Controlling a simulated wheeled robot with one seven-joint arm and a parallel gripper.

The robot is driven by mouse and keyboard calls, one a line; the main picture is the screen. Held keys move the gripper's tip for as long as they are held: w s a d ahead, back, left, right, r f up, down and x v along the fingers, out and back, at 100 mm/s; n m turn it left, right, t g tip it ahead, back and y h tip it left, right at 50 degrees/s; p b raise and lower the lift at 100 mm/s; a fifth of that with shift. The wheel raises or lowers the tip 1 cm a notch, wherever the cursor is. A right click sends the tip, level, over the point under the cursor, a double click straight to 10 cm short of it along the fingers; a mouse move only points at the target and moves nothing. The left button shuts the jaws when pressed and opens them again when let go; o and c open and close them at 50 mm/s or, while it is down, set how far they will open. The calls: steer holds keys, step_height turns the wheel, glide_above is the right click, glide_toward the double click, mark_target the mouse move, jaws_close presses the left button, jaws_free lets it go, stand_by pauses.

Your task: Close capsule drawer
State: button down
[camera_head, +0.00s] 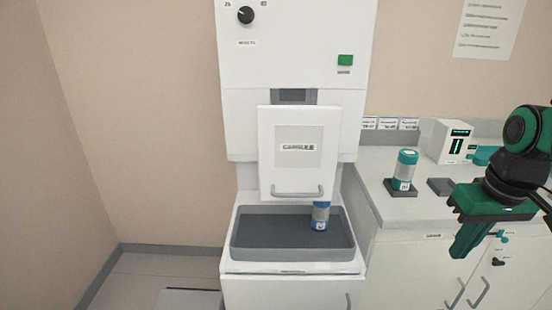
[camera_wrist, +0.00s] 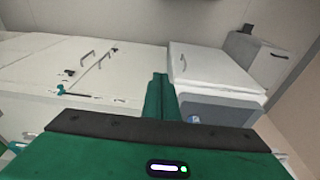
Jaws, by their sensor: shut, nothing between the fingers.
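The capsule drawer (camera_head: 297,150) is a white front panel with a grey label and a bar handle (camera_head: 298,194) at its lower edge. It stands out in front of the white machine, and a grey opening (camera_head: 292,96) shows above its top edge. My gripper (camera_head: 470,245) is green and dark, to the right of the drawer and apart from it, in front of the counter cabinets. Its fingers are shut together and empty, and they also show in the wrist view (camera_wrist: 160,80). I cannot make out the drawer's handle in the wrist view.
A grey tray (camera_head: 245,262) below the drawer holds a blue-and-white bottle (camera_head: 320,222). On the right counter (camera_head: 395,210) stand a green-capped bottle (camera_head: 404,170) on a dark pad and a white box (camera_head: 446,140). The floor at left is mostly clear.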

mark_target(296, 144)
steer(key=w+a+r+n+t, duration=0.2)
steer(key=w+a+r+n, duration=0.35)
steer(key=w+a, duration=0.2)
steer(key=w+a+r+n+t+y, duration=0.15)
steer(key=a+r+n, duration=0.45)
steer(key=a, duration=0.6)
steer(key=w+a+r+n+t+y, duration=0.1)
steer(key=w+a+r+n+y, duration=0.15)
steer(key=a+r+n, duration=0.65)
steer(key=w+a+f+m, duration=0.1)
steer(key=w+a+f, duration=0.1)
steer(key=f, duration=0.1)
steer(key=w+a+f+m, duration=0.1)
steer(key=w+a+f, duration=0.1)
steer(key=f, duration=0.2)
steer(key=w+a+f+m, duration=0.1)
steer(key=w+a+f, duration=0.1)
steer(key=f, duration=0.2)
steer(key=shift+w+a+f+m+g+y, duration=0.15)
steer(key=shift+w+a+m+g+y, duration=0.15)
steer(key=shift+w+m, duration=0.1)
steer(key=shift+w, duration=0.6)
